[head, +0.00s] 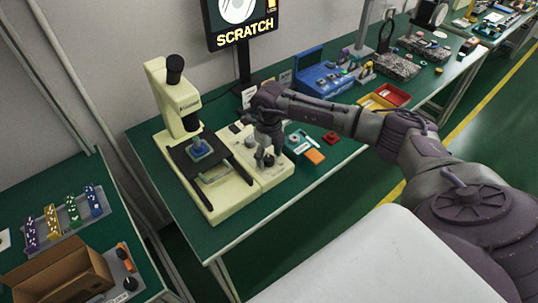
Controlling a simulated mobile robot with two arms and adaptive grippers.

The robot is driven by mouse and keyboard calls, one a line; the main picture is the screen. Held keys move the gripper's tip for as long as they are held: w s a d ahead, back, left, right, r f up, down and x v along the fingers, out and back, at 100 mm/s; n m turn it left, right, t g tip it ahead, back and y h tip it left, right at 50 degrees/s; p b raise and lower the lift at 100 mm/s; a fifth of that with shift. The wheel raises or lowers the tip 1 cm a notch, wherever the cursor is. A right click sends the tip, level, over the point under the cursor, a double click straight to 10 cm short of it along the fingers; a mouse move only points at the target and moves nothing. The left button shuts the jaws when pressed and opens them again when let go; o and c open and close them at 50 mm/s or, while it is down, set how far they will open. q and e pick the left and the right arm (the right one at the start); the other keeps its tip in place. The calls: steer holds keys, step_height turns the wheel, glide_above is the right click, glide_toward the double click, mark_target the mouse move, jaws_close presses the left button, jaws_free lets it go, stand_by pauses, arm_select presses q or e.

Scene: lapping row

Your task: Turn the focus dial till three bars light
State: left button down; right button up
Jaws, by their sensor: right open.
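A cream microscope (175,95) with a black eyepiece stands on the green table. Its dark stage (183,158) carries a small blue piece (200,148). My right gripper (265,161) points down over the cream base plate (270,182) to the right of the stage. Its jaws are open. The focus dial is not clearly seen; the gripper covers that part of the base, and I cannot tell whether the fingers touch anything. I see no lit bars that I can make out. My left gripper is not in view.
A screen reading SCRATCH (245,30) stands behind the microscope. An open cardboard box (65,277) is on the left table.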

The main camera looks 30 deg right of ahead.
mark_target(269, 157)
step_height(269, 157, up, 12)
stand_by(0.6)
